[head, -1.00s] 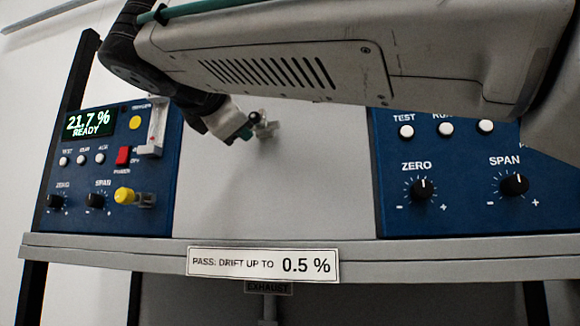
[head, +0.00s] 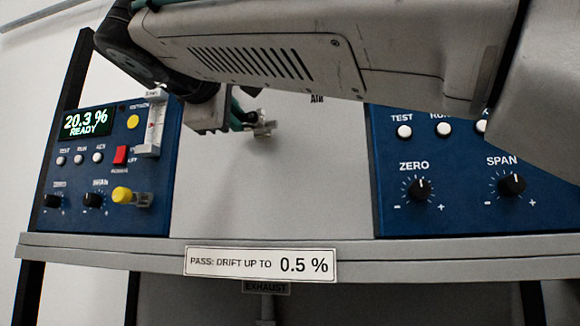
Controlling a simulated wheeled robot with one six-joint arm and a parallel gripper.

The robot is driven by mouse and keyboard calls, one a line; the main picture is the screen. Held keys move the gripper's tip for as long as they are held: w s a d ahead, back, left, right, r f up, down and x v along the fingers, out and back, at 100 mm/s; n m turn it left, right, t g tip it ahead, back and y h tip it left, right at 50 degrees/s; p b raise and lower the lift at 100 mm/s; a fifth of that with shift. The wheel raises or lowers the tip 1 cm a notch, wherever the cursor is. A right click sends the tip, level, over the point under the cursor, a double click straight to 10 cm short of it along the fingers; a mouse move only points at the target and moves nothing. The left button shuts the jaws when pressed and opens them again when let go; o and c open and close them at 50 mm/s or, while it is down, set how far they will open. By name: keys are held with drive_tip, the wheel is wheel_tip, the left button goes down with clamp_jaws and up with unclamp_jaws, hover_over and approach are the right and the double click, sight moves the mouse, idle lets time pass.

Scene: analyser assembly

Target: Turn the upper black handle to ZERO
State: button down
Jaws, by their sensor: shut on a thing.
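The upper valve (head: 264,128) with its pale metal fitting stands on the grey middle panel, left of the AIR label (head: 317,98). My gripper (head: 240,116), with teal fingertips, is at this valve's left side, shut on the black handle. The handle is mostly hidden by the fingers and my arm, so its exact angle cannot be told. No ZERO mark by this valve shows; my arm covers the area above it. The display (head: 87,122) on the left blue panel reads 20.3 % READY.
A yellow knob (head: 121,194), a flow tube (head: 154,125) and a red switch (head: 120,155) are on the left panel. The right blue panel (head: 390,150) has ZERO and SPAN dials. A shelf edge (head: 420,262) runs below. The middle panel's lower part is clear.

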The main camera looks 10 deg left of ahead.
idle(0.4)
drive_tip(key=c, duration=1.4)
unclamp_jaws()
drive_tip(key=s, duration=0.8)
drive_tip(key=shift+a, duration=0.35)
